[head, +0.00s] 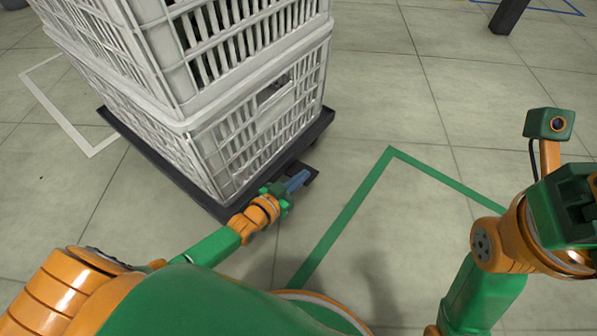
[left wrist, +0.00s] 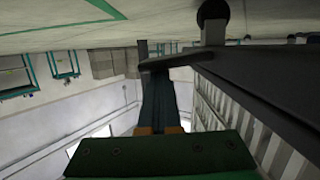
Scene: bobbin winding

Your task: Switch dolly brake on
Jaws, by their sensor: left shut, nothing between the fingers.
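The black dolly (head: 160,160) stands on the floor under stacked grey crates. A flat dark brake pedal (head: 311,173) sticks out at its near right corner. My left gripper (head: 297,181) is at this pedal, its bluish fingers shut and empty. In the left wrist view, which shows the floor at the top, the shut fingers (left wrist: 160,95) reach up to the pedal plate (left wrist: 178,61). They overlap it in the picture; I cannot tell whether they touch. The pedal's setting is not clear. My right gripper (head: 577,215) is partly in view at the right edge; its fingers are not clear.
Two slatted grey crates (head: 255,125) are stacked on the dolly. A dark caster wheel (left wrist: 212,12) shows beside the pedal in the left wrist view. Green floor tape (head: 345,217) runs right of the dolly.

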